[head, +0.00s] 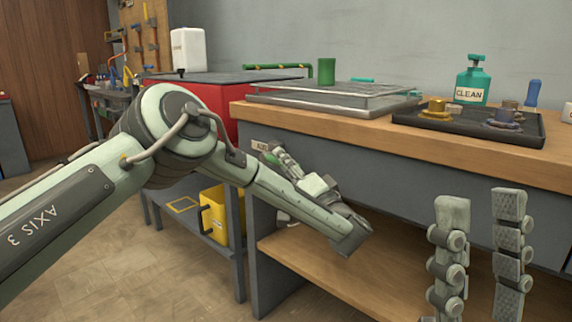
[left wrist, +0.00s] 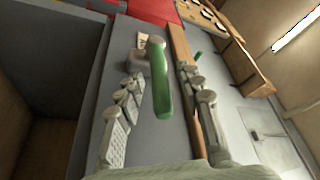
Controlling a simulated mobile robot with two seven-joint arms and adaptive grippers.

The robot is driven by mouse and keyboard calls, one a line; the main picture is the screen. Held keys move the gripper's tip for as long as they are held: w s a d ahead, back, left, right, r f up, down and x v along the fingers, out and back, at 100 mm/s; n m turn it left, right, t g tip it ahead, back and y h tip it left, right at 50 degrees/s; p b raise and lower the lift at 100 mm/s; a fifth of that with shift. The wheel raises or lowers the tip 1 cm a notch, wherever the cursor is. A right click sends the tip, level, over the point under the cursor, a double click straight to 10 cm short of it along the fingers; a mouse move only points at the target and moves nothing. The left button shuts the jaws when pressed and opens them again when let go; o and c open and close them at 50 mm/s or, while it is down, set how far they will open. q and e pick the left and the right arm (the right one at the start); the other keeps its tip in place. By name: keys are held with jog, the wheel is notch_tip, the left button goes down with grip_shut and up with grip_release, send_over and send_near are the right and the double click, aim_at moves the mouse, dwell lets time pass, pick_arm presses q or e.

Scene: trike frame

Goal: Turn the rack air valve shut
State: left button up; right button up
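The air valve shows in the left wrist view as a green lever handle (left wrist: 160,82) on a grey fitting at the grey bench front. Beside it is a small pale label (head: 262,146), partly hidden in the head view. My left gripper (left wrist: 162,85) is open, with one finger on each side of the handle. I see gaps between the fingers and the handle. In the head view my left gripper (head: 274,158) is at the bench front by the label, and my own arm hides most of the valve. My right gripper (head: 481,205) is open and empty at the lower right, fingers upward.
The wooden benchtop (head: 370,124) overhangs just above the valve. On it are a metal tray (head: 330,97), a green cup (head: 326,71), a dark parts tray (head: 470,125) and a teal bottle (head: 472,82). A wooden lower shelf (head: 340,265) and a yellow container (head: 214,213) are below.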

pick_arm(q)
jog(key=v, duration=1.2)
